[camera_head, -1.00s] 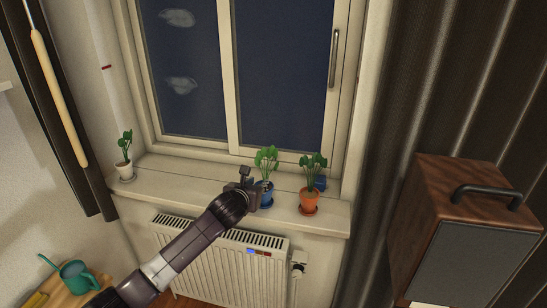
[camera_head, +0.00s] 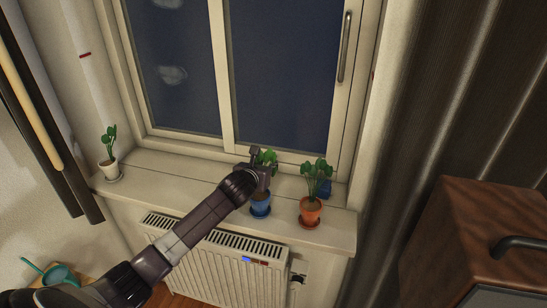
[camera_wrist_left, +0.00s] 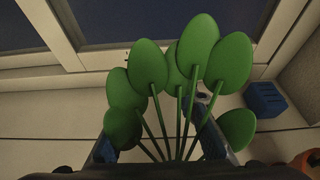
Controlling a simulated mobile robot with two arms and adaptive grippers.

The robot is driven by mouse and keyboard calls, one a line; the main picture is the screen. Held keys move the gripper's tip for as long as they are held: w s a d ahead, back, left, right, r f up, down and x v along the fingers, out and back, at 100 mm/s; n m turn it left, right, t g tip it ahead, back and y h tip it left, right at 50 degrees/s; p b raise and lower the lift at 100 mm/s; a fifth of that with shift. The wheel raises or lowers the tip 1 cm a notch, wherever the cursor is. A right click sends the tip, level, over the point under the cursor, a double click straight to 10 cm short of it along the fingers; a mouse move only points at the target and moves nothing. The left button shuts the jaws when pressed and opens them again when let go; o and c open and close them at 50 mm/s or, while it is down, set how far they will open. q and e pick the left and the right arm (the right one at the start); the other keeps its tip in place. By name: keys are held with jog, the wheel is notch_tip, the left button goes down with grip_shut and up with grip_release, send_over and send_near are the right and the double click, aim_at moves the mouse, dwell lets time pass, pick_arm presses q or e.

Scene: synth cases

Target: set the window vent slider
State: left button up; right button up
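The window (camera_head: 283,75) stands behind the sill, with a pale frame and dark panes. I cannot make out a vent slider for certain in either view. My left gripper (camera_head: 257,160) is over the sill at the potted plant in the blue pot (camera_head: 260,206), hiding part of its leaves. In the left wrist view its two fingers stand apart (camera_wrist_left: 160,142), open. The plant's green leaves (camera_wrist_left: 198,50) and stems fill the space in front of and between the fingers and hide much of the window frame. Whether the fingers touch the stems cannot be told. My right gripper is not in view.
An orange pot with a plant (camera_head: 311,210) stands right of the blue pot, with a small blue box (camera_head: 324,188) behind it. A white pot (camera_head: 110,168) stands at the sill's left end. A radiator (camera_head: 233,265) is below. The sill's left middle is clear.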

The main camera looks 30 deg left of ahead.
aim_at(273, 158)
pick_arm(q)
jog(key=shift+x, duration=2.45)
jog(key=shift+w+a+f+p, duration=0.15)
jog(key=shift+w+p, duration=0.15)
jog(key=shift+w, duration=0.35)
jog(key=shift+w+f, duration=0.15)
jog(key=shift+w, duration=0.05)
jog(key=shift+c, duration=0.5)
jog(key=c, duration=0.5)
grip_shut()
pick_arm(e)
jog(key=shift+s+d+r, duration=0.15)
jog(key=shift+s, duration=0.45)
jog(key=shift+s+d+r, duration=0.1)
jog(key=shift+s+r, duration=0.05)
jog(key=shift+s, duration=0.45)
